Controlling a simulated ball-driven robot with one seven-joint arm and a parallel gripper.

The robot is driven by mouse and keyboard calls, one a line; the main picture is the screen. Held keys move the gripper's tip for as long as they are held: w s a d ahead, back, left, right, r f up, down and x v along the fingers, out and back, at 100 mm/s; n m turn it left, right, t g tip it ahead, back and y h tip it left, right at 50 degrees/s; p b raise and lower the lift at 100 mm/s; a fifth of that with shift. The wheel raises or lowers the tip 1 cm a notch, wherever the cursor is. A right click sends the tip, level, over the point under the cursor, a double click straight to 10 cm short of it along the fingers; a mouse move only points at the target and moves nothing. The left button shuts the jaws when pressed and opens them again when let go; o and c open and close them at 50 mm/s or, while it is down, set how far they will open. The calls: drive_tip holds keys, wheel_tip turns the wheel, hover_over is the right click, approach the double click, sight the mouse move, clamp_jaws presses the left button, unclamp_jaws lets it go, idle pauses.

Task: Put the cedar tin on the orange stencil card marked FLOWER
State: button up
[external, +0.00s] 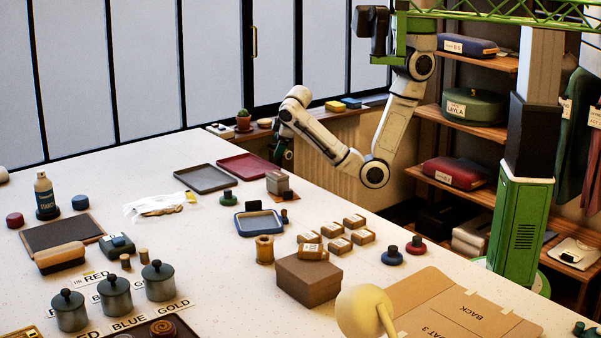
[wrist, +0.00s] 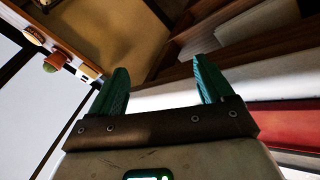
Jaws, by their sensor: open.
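My gripper (external: 284,155) hangs at the table's far edge, beyond the dark red tray. In the wrist view its two teal fingers (wrist: 161,75) stand apart with nothing between them. Several small tan boxes with pale labels (external: 338,245) sit in the middle of the table; their lettering is too small to read, so I cannot tell if one is the cedar tin. A grey block (external: 278,182) sits by a small orange-brown patch (external: 291,197), possibly a card; no FLOWER marking is readable. Neither task object can be named surely in the wrist view.
A dark red tray (external: 249,167) and a grey tray (external: 203,178) lie near the gripper. A blue-rimmed tray (external: 259,223), a wooden spool (external: 264,250) and a brown box (external: 308,279) stand nearer. Several lidded grey pots (external: 159,282) stand front left.

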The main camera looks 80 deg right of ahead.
drive_tip(key=s+d+f+m+g+y, duration=0.1)
drive_tip(key=s+d+f, duration=0.3)
drive_tip(key=s+f, duration=0.6)
drive_tip(key=s+a+f+m+g+y, duration=0.1)
drive_tip(key=s+a+f, duration=0.1)
drive_tip(key=s, duration=0.4)
drive_tip(key=s+a+f+g+y, duration=0.1)
drive_tip(key=s+a+f+y, duration=0.1)
drive_tip(key=s+f, duration=0.3)
drive_tip(key=shift+s+a+m, duration=0.4)
drive_tip(key=shift+s+a, duration=0.2)
drive_tip(key=shift+s, duration=0.65)
drive_tip(key=shift+c, duration=0.2)
